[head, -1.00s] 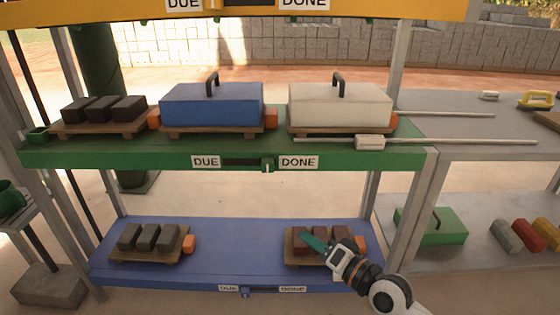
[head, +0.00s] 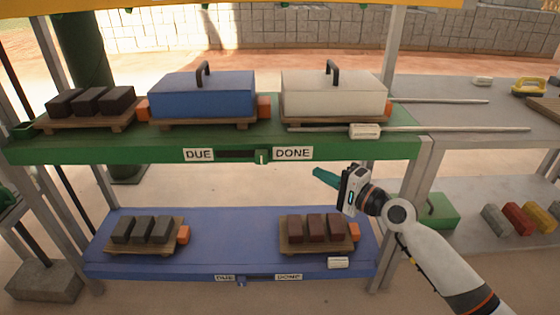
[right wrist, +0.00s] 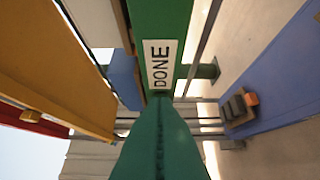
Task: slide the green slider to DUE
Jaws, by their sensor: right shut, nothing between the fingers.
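The green slider (head: 261,156) is on the front edge of the green shelf (head: 120,152), at the DONE end of its dark slot. The DUE label (head: 199,155) is left of the slot and the DONE label (head: 293,153) is right of it. My right gripper (head: 322,177) is shut and empty, its teal fingers pointing left, just below and right of the DONE label. In the right wrist view the fingers (right wrist: 160,140) point toward the DONE label (right wrist: 160,65); I cannot make out the slider there. My left gripper is not in view.
A blue lidded box (head: 203,95) and a cream lidded box (head: 333,95) stand on the green shelf above. The lower blue shelf (head: 225,225) carries brick trays and has its own slider (head: 241,281). A grey post (head: 405,210) stands near my right arm.

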